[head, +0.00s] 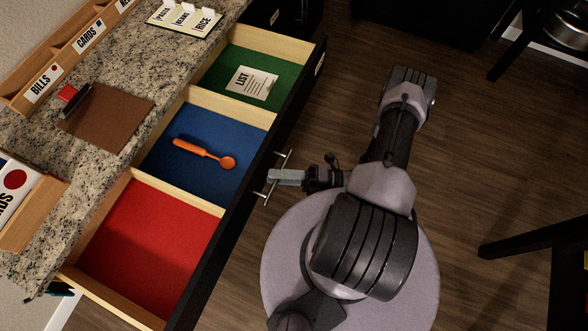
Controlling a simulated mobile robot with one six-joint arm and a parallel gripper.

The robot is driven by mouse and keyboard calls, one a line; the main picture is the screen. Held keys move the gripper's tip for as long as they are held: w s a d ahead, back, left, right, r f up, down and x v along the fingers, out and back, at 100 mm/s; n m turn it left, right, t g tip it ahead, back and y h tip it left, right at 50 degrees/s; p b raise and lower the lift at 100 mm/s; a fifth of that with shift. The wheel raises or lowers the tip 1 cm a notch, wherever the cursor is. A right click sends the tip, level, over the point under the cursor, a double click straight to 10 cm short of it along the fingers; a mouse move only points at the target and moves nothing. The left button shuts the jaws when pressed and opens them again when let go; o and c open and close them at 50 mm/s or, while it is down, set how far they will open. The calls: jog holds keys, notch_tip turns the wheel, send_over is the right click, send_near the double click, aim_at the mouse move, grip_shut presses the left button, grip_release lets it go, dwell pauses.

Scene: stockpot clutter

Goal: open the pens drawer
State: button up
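A wide black-fronted drawer (232,207) stands pulled out from under the granite counter in the head view. Its inside has a red, a blue and a green compartment. I cannot read a "pens" label on it; a small white label on the front is seen edge-on. A thin metal bar handle (265,193) sits on the drawer front. My gripper (278,176) is at the middle of this handle, its light grey fingers reaching to the bar. From above I cannot tell whether the fingers are closed on it.
An orange spoon (204,153) lies in the blue compartment and a LIST card (251,83) in the green one; the red one is empty. The counter (150,60) holds a brown mat (108,117) and wooden labelled racks (60,62). Dark furniture stands at right; wood floor lies between.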

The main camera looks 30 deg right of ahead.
jog(key=shift+d, duration=0.1)
jog(key=v, duration=1.7)
jog(key=shift+s+p, duration=0.15)
jog(key=shift+p, duration=0.2)
jog(key=shift+f, duration=0.1)
jog(key=w+a+r+n+g+h, duration=0.1)
jog(key=w+r+n+g+h, duration=0.4)
jog(key=r+n, duration=0.55)
jog(key=w+a+r+n+g+h, duration=0.15)
jog(key=w+r+n+g, duration=0.35)
jog(key=r+n+g, duration=0.5)
jog(key=s+a+r+n+t+h, duration=0.2)
jog(key=a+r+n+t+h, duration=0.2)
jog(key=a+r+n, duration=0.4)
jog(key=s+a+r+n+t+h, duration=0.3)
jog(key=a+r+n+t, duration=0.3)
jog(key=a+r+n, duration=0.3)
notch_tip(320, 180, up, 2)
jog(key=shift+h, duration=0.65)
